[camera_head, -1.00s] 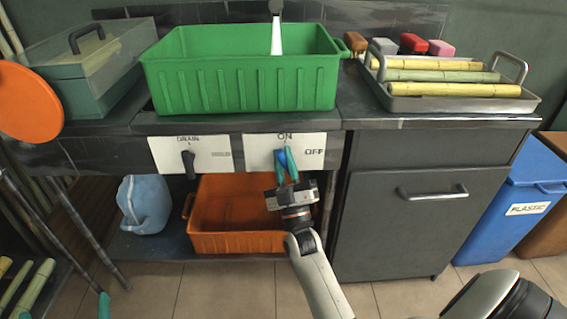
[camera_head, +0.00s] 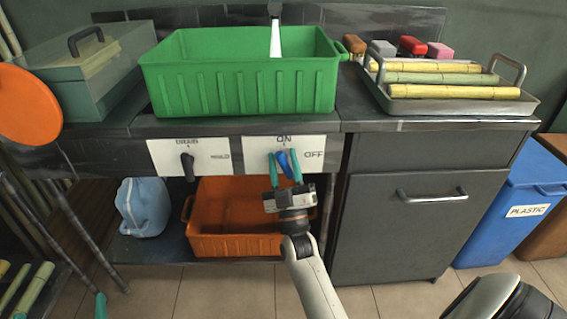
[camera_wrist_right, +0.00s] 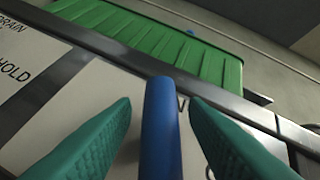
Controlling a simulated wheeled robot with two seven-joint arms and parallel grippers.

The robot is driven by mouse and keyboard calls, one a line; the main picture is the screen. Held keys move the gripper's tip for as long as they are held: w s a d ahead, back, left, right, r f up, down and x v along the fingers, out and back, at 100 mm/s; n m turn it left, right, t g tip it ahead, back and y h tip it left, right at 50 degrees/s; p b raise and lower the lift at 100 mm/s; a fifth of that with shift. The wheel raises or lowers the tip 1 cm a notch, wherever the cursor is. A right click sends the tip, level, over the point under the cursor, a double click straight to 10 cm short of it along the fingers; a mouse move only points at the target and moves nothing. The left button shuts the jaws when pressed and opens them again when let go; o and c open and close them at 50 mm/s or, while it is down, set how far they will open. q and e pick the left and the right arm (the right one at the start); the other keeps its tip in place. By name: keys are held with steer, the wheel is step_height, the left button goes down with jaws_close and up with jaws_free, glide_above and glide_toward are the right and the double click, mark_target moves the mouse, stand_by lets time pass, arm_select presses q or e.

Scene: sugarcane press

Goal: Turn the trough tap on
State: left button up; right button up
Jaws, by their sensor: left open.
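The tap's blue handle (camera_head: 282,160) stands on a white panel (camera_head: 314,143) marked ON above and OFF at the right. Its upper end is just below the ON mark. My right gripper (camera_head: 284,170) is open, its teal fingers on either side of the handle. In the right wrist view the blue handle (camera_wrist_right: 161,125) stands between the fingers with gaps on both sides. The green trough (camera_head: 240,88) is above, with a pale spout or stream (camera_head: 276,38) at its back. I cannot tell which. My left gripper (camera_head: 62,309) is open at the bottom left, only its teal fingertips showing.
A black drain lever (camera_head: 187,166) is on the panel to the left. An orange crate (camera_head: 235,243) and a blue jug (camera_head: 143,206) are on the shelf below. A cabinet (camera_head: 420,225) stands right of the tap. A metal tray (camera_head: 465,106) holds cane pieces.

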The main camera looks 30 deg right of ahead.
arm_select(q)
steer(key=f, duration=0.1)
steer(key=g, duration=0.1)
steer(key=f, duration=0.1)
steer(key=shift+a+f+g+y+p, duration=0.25)
steer(key=shift+f+g+y+p, duration=0.1)
steer(key=shift+g+y+p, duration=0.05)
arm_select(e)
steer(key=v, duration=1.2)
